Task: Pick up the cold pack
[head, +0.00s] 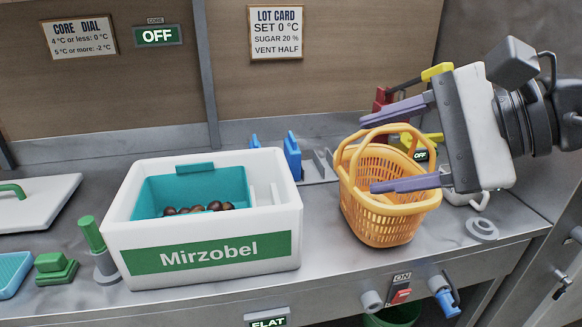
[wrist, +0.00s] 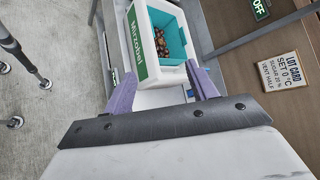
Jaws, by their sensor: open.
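No object is labelled as the cold pack, and I cannot tell for sure which one it is.
The white Mirzobel crate (head: 212,250) has a teal lining and holds several chestnuts. The yellow basket (head: 385,222) stands right of it. Green pieces (head: 55,268) and a white board (head: 35,205) are at the left. A lot card (head: 276,33) hangs on the back wall.

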